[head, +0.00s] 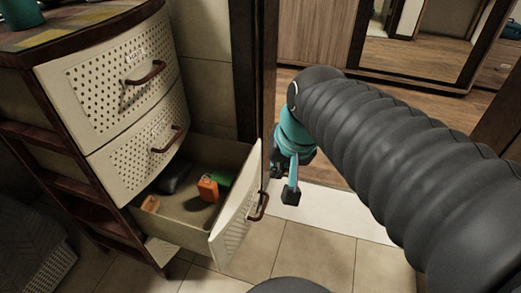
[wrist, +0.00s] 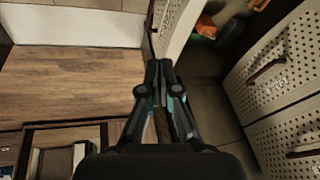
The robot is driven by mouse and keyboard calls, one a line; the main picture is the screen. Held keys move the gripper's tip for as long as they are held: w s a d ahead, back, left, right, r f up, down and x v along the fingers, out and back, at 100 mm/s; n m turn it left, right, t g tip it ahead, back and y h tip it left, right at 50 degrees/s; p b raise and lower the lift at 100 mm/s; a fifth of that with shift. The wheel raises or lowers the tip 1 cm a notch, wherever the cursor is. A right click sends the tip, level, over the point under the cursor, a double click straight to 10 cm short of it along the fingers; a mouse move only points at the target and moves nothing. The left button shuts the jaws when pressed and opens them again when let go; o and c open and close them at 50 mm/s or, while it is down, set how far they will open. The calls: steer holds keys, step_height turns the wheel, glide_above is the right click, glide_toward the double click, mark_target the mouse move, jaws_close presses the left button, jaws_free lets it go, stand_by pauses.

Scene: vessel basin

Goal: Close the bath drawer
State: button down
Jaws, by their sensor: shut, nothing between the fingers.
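The bath drawer is the lowest drawer of a cream perforated cabinet (head: 107,70). In the head view it is pulled far out, with its cream front panel (head: 233,222) facing right and a dark red handle (head: 259,207) on it. Inside lie an orange item (head: 208,188), a green item (head: 221,180) and a dark item. My gripper (head: 291,196) is shut and empty, to the right of the drawer front and apart from the handle. In the wrist view my gripper (wrist: 159,65) points toward the drawer front (wrist: 178,25), with the drawer's contents behind it.
Two upper drawers with handles (head: 146,73) are shut. A dark door post (head: 254,70) stands behind the open drawer. A white threshold strip (head: 345,214) and wooden floor lie beyond. Tiled floor (head: 315,255) in front of the drawer is clear.

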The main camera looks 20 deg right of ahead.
steer(key=w+d+f+m+y+b, duration=0.2)
steer(key=w+d+f+m+y, duration=0.25)
steer(key=w+d+m, duration=0.5)
steer(key=w+d+f+m+y+b, duration=0.25)
steer(key=w+d+f+m, duration=0.35)
steer(key=w+d+m, duration=0.3)
steer(key=w+a+f, duration=0.2)
steer(key=a+f, duration=0.1)
steer(key=a, duration=0.2)
steer(key=w+a+f+b, duration=0.1)
steer(key=w+a+f, duration=0.2)
steer(key=a, duration=0.3)
steer(key=shift+a+f+g+y+b, duration=0.15)
steer(key=shift+f+g+y+b, duration=0.15)
steer(key=shift+g, duration=0.1)
steer(key=shift+w, duration=0.1)
